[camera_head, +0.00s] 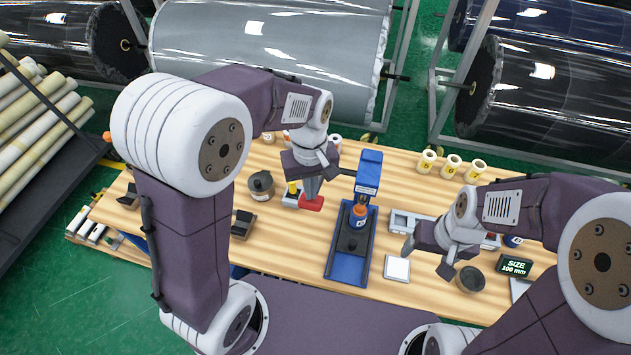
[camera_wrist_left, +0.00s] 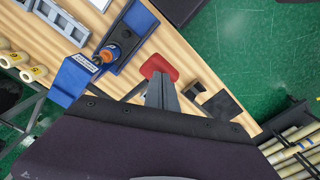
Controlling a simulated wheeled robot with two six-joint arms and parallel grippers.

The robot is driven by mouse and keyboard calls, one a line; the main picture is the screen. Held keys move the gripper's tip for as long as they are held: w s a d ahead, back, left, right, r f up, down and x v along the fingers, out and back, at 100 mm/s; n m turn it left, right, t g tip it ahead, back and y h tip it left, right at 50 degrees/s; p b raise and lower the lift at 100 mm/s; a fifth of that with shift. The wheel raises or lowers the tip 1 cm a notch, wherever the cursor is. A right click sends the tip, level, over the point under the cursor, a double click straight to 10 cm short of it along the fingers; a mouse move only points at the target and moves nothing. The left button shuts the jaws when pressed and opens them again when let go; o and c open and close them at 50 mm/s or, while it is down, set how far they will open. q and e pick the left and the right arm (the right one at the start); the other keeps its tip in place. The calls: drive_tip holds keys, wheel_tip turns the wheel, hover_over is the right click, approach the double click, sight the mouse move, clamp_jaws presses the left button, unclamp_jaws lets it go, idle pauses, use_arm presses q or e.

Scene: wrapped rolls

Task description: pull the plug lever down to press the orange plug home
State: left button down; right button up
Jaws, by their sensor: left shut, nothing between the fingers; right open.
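The blue press (camera_head: 368,172) stands mid-table with its long blue base toward me. The orange plug (camera_head: 358,211) sits in it below the head, on a dark blue-labelled piece; it also shows in the left wrist view (camera_wrist_left: 110,50). A thin dark lever bar (camera_head: 349,172) sticks out left from the press head toward my left gripper. My left gripper (camera_head: 312,194) is shut and empty, pointing down left of the press. A red pad (camera_head: 311,204) shows at its fingertips; I cannot tell whether they touch it. My right gripper (camera_head: 427,260) is open, right of the press.
A white square pad (camera_head: 397,268) lies right of the press base. A dark cup (camera_head: 470,279) is near my right gripper. A dark lidded pot (camera_head: 261,185) and a black block (camera_head: 242,223) stand to the left. Yellow-cored rolls (camera_head: 452,165) stand at the back right.

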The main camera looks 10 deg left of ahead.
use_arm(q)
wheel_tip(320, 180, up, 5)
drive_tip(key=p, duration=0.4)
drive_tip(key=shift+f, duration=0.15)
drive_tip(key=shift+a, duration=0.15)
drive_tip(key=s+a+f+m+t+b, duration=0.2)
drive_tip(key=s+a+f+m+t, duration=0.1)
drive_tip(key=s+a+f+m, duration=0.4)
wheel_tip(320, 180, down, 21)
drive_tip(key=s+n+g+b, duration=0.1)
drive_tip(key=b, duration=2)
drive_tip(key=shift+f+n+g, duration=0.2)
drive_tip(key=shift+n+g, duration=0.1)
drive_tip(key=shift+g, duration=0.1)
